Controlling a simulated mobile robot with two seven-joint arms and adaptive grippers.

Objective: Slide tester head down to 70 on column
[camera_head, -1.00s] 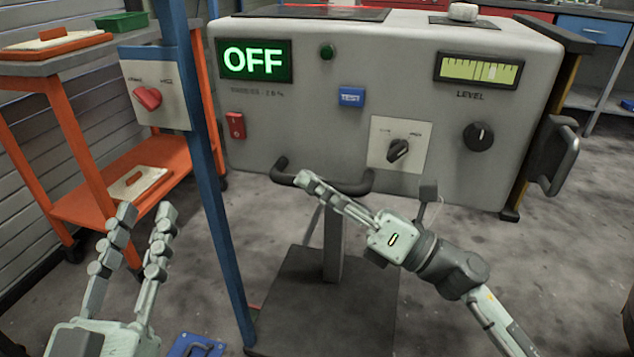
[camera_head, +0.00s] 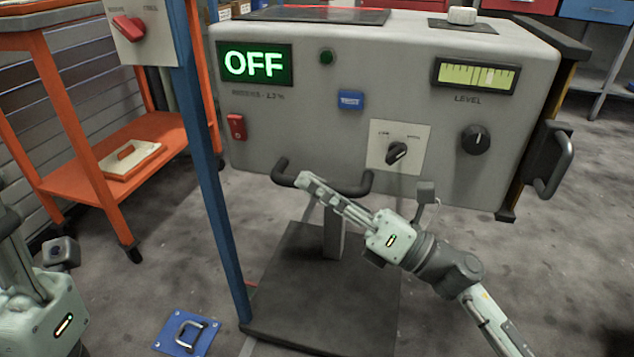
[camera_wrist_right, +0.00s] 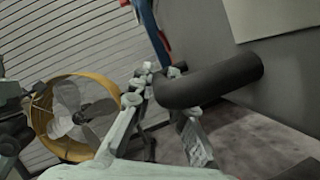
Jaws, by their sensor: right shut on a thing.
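The tester head (camera_head: 390,85) is a big grey box with a green OFF display (camera_head: 254,64), held above a dark base plate (camera_head: 320,290). A short grey post (camera_head: 334,232) stands under it. A dark bar handle (camera_head: 283,177) sticks out from its lower front. My right gripper (camera_head: 312,184) is shut on this handle; the right wrist view shows the bar (camera_wrist_right: 215,80) between its fingers. I cannot read a height scale. My left gripper (camera_head: 20,262) is at the left edge, away from the head, its fingertips unclear.
A blue post (camera_head: 210,190) with a red-knob panel (camera_head: 143,32) stands left of the head. An orange trolley (camera_head: 75,195) is behind it. A blue plate with a handle (camera_head: 188,333) lies on the floor. A yellow fan (camera_wrist_right: 80,115) shows in the right wrist view.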

